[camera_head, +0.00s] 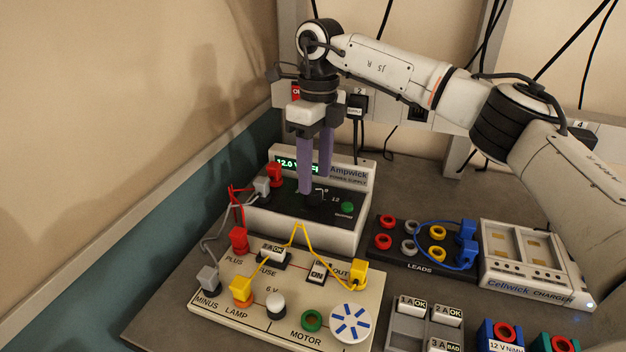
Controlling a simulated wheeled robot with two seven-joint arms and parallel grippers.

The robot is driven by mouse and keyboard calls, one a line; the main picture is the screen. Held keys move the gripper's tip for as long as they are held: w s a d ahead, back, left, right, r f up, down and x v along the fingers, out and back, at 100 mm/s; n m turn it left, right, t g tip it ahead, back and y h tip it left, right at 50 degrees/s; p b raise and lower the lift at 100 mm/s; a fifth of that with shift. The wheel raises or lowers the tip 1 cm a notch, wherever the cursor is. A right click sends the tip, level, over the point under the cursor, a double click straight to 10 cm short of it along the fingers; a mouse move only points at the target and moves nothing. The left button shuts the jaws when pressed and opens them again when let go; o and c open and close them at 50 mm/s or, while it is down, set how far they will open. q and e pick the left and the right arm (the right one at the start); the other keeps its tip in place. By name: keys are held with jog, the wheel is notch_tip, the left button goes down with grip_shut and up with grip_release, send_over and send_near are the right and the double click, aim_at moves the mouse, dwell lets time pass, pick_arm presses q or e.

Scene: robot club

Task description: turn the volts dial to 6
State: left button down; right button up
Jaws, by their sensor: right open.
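The Ampwick power supply (356,210) stands at the back of the bench, a white case with a dark sloping front. Its green display (297,165) shows 12.0 V, with the rest partly covered by a finger. The volts dial is mostly hidden behind my right gripper's fingers; some dial markings, including 12, show just right of them. My right gripper (314,185) points down over the supply's front panel, its two purple fingers apart at the dial's place. I cannot tell whether they touch the dial. My left gripper is out of view.
A green button (347,207) sits right of the fingers, and a red plug (275,173) and a grey plug (262,187) at the left. A circuit board (215,306) with yellow leads lies in front. The leads holder (385,258) and Cellwick charger (520,283) stand right.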

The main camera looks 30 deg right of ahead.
aim_at(314, 190)
notch_tip(314, 190, down, 2)
jog(key=shift+f, duration=0.15)
jog(key=shift+a+f, duration=0.1)
jog(key=shift+f, duration=0.35)
jog(key=c, duration=1.1)
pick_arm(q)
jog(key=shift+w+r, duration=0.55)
